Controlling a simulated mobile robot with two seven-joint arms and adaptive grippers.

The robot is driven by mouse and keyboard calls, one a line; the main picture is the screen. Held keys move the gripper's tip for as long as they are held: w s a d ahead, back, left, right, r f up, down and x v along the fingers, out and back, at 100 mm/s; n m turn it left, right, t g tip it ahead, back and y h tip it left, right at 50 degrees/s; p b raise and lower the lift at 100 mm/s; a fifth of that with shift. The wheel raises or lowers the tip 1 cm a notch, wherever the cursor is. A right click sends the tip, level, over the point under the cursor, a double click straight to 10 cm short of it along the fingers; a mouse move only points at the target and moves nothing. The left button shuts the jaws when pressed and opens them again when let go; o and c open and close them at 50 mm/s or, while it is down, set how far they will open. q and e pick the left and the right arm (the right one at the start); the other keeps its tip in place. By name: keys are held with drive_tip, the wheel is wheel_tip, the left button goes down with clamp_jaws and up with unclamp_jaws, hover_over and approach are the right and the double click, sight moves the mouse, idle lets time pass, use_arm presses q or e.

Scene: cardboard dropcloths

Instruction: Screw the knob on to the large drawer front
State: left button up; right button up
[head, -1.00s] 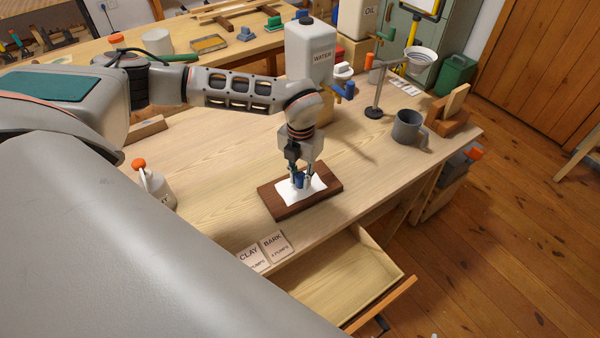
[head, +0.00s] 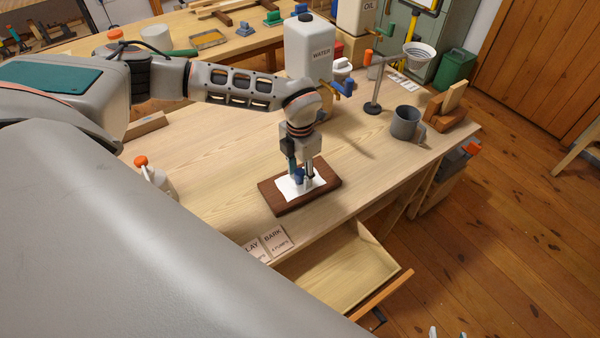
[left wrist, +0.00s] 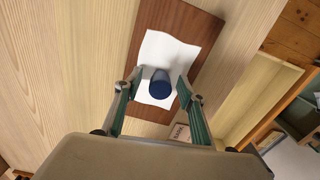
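A small blue cylinder (head: 299,175) stands on a white sheet (head: 287,189) on a dark wooden board (head: 284,208); I cannot tell whether it is the knob. My left gripper (head: 301,175) points down over it. In the left wrist view the fingers (left wrist: 158,88) are apart, one on each side of the blue cylinder (left wrist: 160,83), with gaps showing. The drawer (head: 345,268) is pulled out below the bench, its front (head: 384,292) facing the lower right. A dark piece (head: 378,315) shows at that front. Pale tips (head: 447,333) at the bottom edge may be my right gripper.
A white WATER container (head: 309,52), a grey mug (head: 406,124) and a stand (head: 374,95) are behind and right of the board. A white bottle with an orange cap (head: 150,174) is left. Cards (head: 272,243) lie near the front edge.

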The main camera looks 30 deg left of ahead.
sight(300, 171)
use_arm(q)
wheel_tip(300, 171, up, 12)
idle(0.6)
